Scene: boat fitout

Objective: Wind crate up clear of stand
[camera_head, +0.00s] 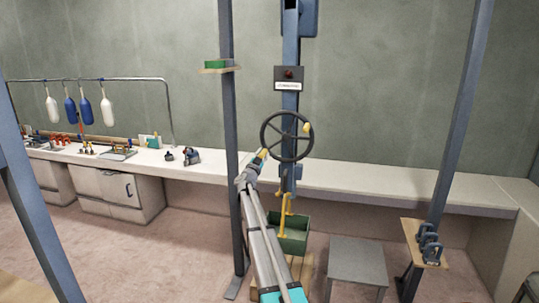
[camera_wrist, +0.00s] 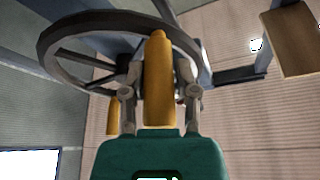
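A dark spoked handwheel (camera_head: 272,122) sits on the blue column, below a small control box. It has yellow handles. My gripper (camera_head: 259,158) is at the wheel's lower left rim, and in the wrist view its fingers (camera_wrist: 160,92) stand close on both sides of a yellow handle (camera_wrist: 158,75), appearing shut on it. Another yellow handle (camera_head: 307,128) is at the wheel's right. The green crate (camera_head: 296,245) hangs or rests below a yellow hook (camera_head: 285,206), over a wooden stand (camera_head: 303,268). My arm hides part of both, so I cannot tell if they touch.
A grey low table (camera_head: 357,265) stands right of the crate. A blue-grey post (camera_head: 231,130) rises left of the wheel, and another post (camera_head: 464,120) with a shackle shelf (camera_head: 413,238) stands at the right. A long workbench (camera_head: 395,182) runs behind.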

